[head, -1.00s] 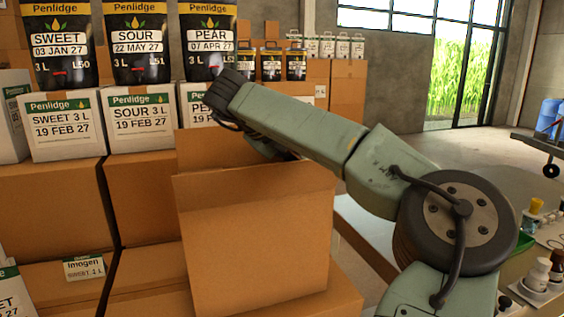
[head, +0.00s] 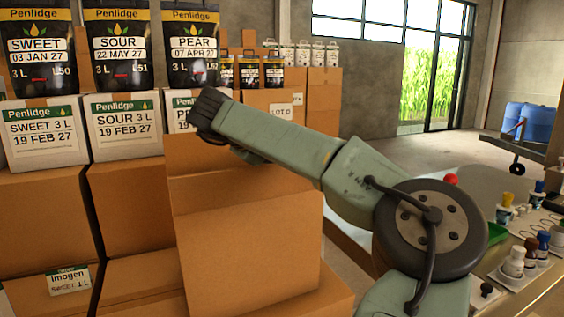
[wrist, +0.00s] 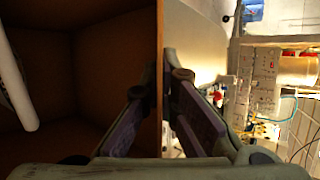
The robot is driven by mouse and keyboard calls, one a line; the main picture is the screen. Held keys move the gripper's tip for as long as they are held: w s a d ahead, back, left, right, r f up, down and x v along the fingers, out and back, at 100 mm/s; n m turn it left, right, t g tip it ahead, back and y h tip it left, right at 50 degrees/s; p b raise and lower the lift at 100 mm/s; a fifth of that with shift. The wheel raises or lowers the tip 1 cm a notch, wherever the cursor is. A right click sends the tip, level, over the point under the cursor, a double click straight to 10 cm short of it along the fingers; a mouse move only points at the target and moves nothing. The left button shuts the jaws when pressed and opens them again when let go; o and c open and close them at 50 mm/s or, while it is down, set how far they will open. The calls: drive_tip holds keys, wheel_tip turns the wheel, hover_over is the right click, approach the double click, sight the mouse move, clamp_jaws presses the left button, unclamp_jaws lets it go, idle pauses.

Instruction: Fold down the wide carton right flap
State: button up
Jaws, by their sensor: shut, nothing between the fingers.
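The wide carton (head: 250,262) stands at the centre of the head view, its near side toward me. A raised cardboard panel (head: 194,152) shows behind its near top edge. My arm reaches over the carton from the right, and the fingers are hidden in the head view. The carton's dark inside (wrist: 105,65) lies to the left of that edge. A pale panel-like surface (wrist: 195,42) lies to its right; I cannot tell whether it is the right flap.
Stacked brown cartons (head: 125,205) and white labelled boxes (head: 38,132) stand close on the left, with black pouches (head: 118,50) on top. Bottles (head: 514,262) stand on a bench at the lower right. A white roll-like thing (wrist: 15,80) shows at the wrist view's left.

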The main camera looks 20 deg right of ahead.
drive_tip(key=o, duration=0.5)
drive_tip(key=v, duration=1.2)
